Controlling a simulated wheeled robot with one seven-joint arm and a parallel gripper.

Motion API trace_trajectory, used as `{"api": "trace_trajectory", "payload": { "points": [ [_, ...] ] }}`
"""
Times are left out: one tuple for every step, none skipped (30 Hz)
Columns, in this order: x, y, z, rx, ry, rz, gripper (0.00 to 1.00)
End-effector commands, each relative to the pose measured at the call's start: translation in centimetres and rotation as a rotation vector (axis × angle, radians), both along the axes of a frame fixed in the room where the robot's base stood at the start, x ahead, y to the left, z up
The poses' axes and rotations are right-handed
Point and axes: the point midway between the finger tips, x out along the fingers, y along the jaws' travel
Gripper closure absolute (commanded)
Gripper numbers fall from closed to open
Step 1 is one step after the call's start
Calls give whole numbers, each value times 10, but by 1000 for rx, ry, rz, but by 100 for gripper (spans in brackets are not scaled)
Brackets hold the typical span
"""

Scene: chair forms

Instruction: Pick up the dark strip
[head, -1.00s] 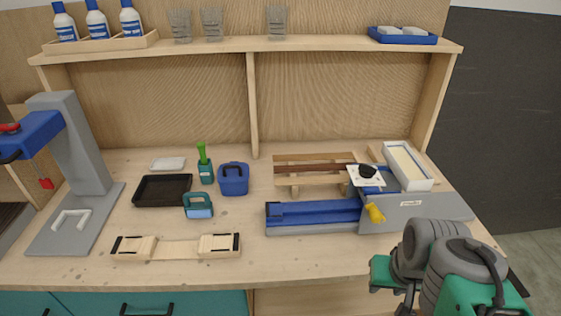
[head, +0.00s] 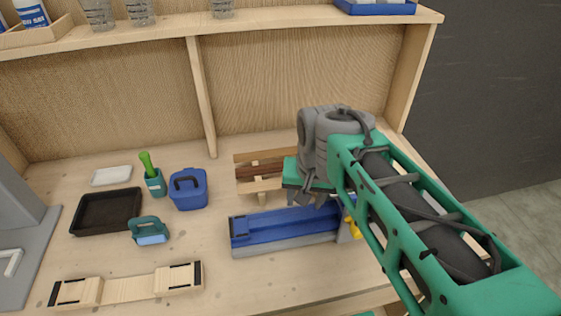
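The dark strip (head: 257,171) is a thin dark brown bar lying across a light wooden rack (head: 262,185) at the back of the bench. Its left part shows; its right part is hidden behind my gripper and wrist. My gripper (head: 312,204) is over the right side of the rack and the back of the blue-and-grey fixture. It appears empty, and its fingertips are small and dark against the bench, so I cannot tell how far apart they are.
The blue-and-grey fixture (head: 283,228) stands in front of the rack, with a yellow knob (head: 354,227) at its right. A blue caddy (head: 188,189), green-handled brush (head: 152,176) and black tray (head: 106,212) are to the left. A shelf (head: 270,20) overhangs the back. Bare bench shows at front centre.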

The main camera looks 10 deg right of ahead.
Motion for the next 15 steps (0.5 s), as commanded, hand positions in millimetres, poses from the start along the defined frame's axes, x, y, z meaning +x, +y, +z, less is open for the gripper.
{"api": "trace_trajectory", "payload": {
  "points": [
    [25, 0, 10, 25, 29, -110, 53],
    [40, 1, 15, 41, 44, -188, 53],
    [60, 1, 21, 61, 66, -295, 53],
    [75, 1, 25, 74, 80, -374, 53],
    [89, 1, 27, 87, 96, -455, 53],
    [108, 0, 29, 101, 115, -563, 53],
    [122, 0, 30, 110, 128, -644, 53],
    [135, 0, 29, 119, 142, -722, 53],
    [151, -1, 28, 128, 157, -825, 53],
    [162, -1, 26, 132, 168, -896, 53],
    [172, -2, 24, 136, 177, -962, 53],
    [183, -3, 21, 141, 186, -1041, 53],
    [189, -3, 19, 142, 192, -1092, 53],
    [195, -4, 17, 145, 196, -1137, 53],
    [201, -4, 15, 146, 200, -1184, 53]
  ]
}}
